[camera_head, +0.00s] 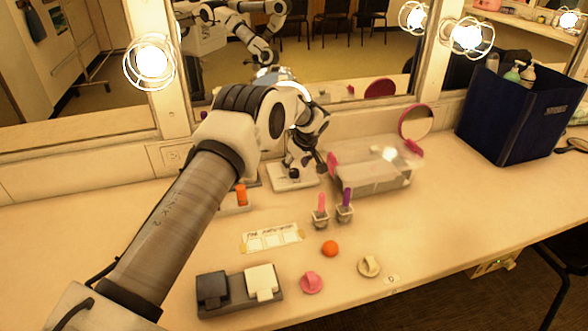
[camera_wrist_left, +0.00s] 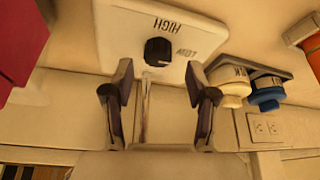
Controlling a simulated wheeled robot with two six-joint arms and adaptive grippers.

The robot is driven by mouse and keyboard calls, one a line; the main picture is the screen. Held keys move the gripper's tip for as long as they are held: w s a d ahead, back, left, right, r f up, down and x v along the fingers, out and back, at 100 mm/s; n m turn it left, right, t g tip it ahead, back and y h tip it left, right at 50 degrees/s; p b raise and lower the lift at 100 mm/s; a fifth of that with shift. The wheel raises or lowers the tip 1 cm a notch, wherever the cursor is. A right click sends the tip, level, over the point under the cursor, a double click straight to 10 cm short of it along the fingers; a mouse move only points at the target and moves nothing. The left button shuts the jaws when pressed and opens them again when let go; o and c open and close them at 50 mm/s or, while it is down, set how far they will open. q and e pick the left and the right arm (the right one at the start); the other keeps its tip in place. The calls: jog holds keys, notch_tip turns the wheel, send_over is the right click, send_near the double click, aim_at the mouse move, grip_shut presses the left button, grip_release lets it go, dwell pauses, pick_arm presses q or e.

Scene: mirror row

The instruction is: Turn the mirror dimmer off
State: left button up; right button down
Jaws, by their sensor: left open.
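The mirror dimmer is a white plate (camera_head: 283,183) on the counter against the wall under the mirrors, partly hidden by my left gripper. The left wrist view shows the plate (camera_wrist_left: 125,45) with a round black knob (camera_wrist_left: 158,51) and the words HIGH and LOW, upside down. My left gripper (camera_head: 305,165) is over the plate, pointing down at it. In the left wrist view the fingers of my left gripper (camera_wrist_left: 160,95) are spread apart, with the knob beyond the gap between them and nothing held. I cannot tell the exact knob setting. My right gripper does not show.
A clear bin (camera_head: 370,178) and a pink round mirror (camera_head: 416,122) stand right of the dimmer. Two small cups with pink and purple sticks stand in front. A dark blue box (camera_head: 520,110) is at the right. Lit bulbs (camera_head: 151,62) line the mirror frames.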

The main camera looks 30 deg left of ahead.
pick_arm(q)
jog(key=shift+x, duration=1.05)
jog(key=shift+w+a+f, duration=0.1)
jog(key=shift+w+f, duration=0.15)
jog(key=shift+f, duration=0.05)
jog(key=shift+s+r, duration=0.1)
jog(key=shift+s, duration=0.05)
grip_shut()
